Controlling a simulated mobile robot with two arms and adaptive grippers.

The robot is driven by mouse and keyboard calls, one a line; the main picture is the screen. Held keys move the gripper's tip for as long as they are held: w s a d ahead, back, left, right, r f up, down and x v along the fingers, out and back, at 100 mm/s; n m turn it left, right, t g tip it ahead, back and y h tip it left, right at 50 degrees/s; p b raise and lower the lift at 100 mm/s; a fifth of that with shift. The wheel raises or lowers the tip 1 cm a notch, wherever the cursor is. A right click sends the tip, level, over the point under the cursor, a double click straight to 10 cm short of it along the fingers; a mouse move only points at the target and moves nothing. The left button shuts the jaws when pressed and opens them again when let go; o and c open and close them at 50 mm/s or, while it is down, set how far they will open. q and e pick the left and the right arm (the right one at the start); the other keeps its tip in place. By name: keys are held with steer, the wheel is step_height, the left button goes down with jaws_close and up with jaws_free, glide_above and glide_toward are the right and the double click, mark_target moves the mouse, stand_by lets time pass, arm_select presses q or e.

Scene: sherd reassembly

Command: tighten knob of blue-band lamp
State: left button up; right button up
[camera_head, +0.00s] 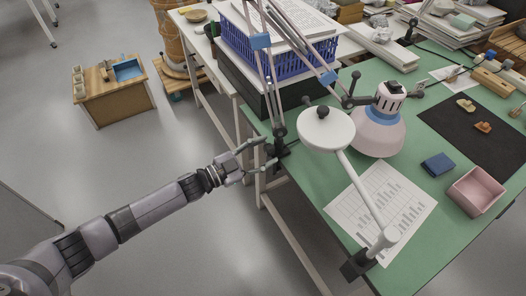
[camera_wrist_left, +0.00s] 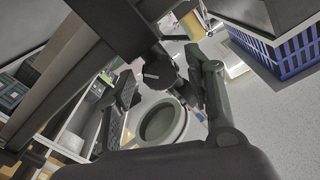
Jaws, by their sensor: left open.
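The blue-band lamp has a pinkish-white shade with a blue band (camera_head: 379,122) over the green table. Its thin arm, with blue sleeves, runs down to a dark clamp at the table's left edge. Dark knobs show near the lamp head and at the base of its arm (camera_head: 279,131). My left gripper (camera_head: 267,152) is open, its fingers pointing right at the clamp, very close to it. In the left wrist view a dark rounded part (camera_wrist_left: 157,74) lies between my fingers; I cannot tell whether they touch it. My right gripper is not in view.
A white lamp (camera_head: 326,129) is clamped at the near edge. A blue crate (camera_head: 290,52) stands behind the clamp. A printed sheet (camera_head: 372,212), a blue box (camera_head: 437,164) and a pink tray (camera_head: 476,191) lie on the table (camera_head: 440,225).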

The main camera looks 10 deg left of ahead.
arm_select(q)
steer(key=v, duration=1.2)
steer(key=shift+w, duration=0.1)
